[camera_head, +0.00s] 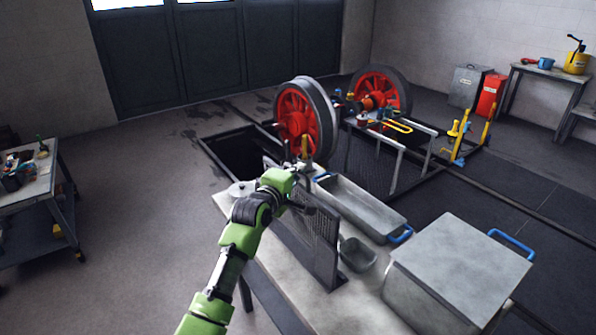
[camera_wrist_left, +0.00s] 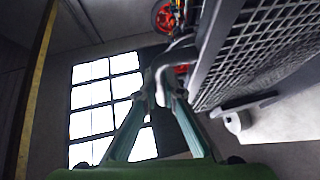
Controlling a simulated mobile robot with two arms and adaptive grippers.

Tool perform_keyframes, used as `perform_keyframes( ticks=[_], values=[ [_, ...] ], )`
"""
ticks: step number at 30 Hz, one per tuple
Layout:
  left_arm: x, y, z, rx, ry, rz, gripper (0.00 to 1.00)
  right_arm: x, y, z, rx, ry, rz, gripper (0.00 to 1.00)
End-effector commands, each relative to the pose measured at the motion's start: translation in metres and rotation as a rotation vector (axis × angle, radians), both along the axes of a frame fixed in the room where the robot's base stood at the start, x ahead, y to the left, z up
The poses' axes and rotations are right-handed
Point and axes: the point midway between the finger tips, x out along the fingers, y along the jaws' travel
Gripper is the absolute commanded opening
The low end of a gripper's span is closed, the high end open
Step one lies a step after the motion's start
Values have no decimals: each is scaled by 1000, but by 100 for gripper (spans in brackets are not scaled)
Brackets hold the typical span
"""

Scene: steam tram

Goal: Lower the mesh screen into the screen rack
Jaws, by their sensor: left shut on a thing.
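The mesh screen (camera_head: 318,238) is a dark grey upright panel over the near workbench, and it runs from behind my left gripper toward the bench's front. My left gripper (camera_head: 302,203) is at its upper left side. In the left wrist view the screen's mesh (camera_wrist_left: 262,48) and frame fill the upper right. There my left gripper (camera_wrist_left: 160,88) is shut on the screen's bent grey handle. I cannot tell whether the screen's lower edge touches anything. I cannot make out the screen rack clearly; the screen and arm may hide it. My right gripper is not in view.
On the workbench (camera_head: 285,287), a long grey tray (camera_head: 360,205) with blue handles, a small scoop-like pan (camera_head: 357,254) and a large lidded metal box (camera_head: 460,262) stand right of the screen. Red wheels (camera_head: 303,118) and an open pit (camera_head: 243,152) lie behind.

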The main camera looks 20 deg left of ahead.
Motion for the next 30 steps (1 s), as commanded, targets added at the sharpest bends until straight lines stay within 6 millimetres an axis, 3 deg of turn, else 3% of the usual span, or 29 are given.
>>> perform_keyframes(
  ticks=[15,30],
  values=[
    [1,0,6,0,-12,0,0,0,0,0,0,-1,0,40],
    [1,0,-5,0,-12,0,0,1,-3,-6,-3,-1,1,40]
  ],
)
